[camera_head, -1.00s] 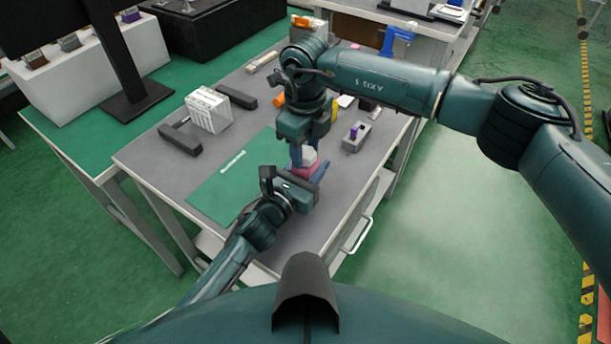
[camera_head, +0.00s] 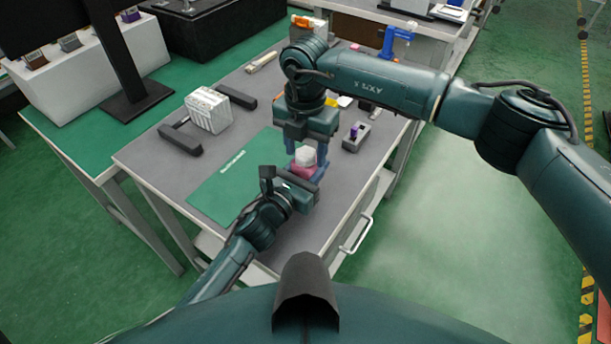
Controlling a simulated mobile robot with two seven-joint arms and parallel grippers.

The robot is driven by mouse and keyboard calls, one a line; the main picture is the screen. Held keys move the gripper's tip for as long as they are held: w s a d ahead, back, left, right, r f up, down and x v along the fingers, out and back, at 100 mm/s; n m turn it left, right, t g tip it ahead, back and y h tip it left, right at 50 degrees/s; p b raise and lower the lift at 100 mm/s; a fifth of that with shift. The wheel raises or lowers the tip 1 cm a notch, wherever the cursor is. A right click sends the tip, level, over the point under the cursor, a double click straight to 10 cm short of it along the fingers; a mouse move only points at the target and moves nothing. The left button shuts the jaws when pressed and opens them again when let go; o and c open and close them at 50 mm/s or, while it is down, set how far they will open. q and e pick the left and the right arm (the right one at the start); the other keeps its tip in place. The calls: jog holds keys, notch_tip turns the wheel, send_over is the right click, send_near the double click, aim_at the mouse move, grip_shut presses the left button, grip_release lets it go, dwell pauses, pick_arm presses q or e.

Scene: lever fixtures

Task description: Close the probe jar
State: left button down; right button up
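The probe jar (camera_head: 301,172), a small reddish-pink body, is held up above the near part of the grey table. A pale, faceted lid (camera_head: 305,157) sits on or just over its top; I cannot tell whether it is seated. My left gripper (camera_head: 293,181) comes from the near left and is shut on the jar body, which it partly hides. My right gripper (camera_head: 306,153) points down from above, one finger on either side of the lid. I cannot tell whether its fingers touch the lid.
A green mat (camera_head: 233,177) lies left of the jar. A white rack (camera_head: 208,110) stands between dark blocks behind it. A grey block with a purple top (camera_head: 355,134) is to the right, and a blue fixture (camera_head: 397,38) farther back.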

jog(key=shift+o, duration=1.3)
jog(key=shift+r, duration=0.15)
notch_tip(320, 180, up, 12)
pick_arm(q)
jog(key=c, duration=0.7)
grip_release()
jog(key=shift+c, duration=0.2)
jog(key=v, duration=1.3)
jog(key=shift+s+b, duration=0.1)
jog(key=shift+b, duration=0.2)
pick_arm(e)
jog(key=shift+f, duration=0.4)
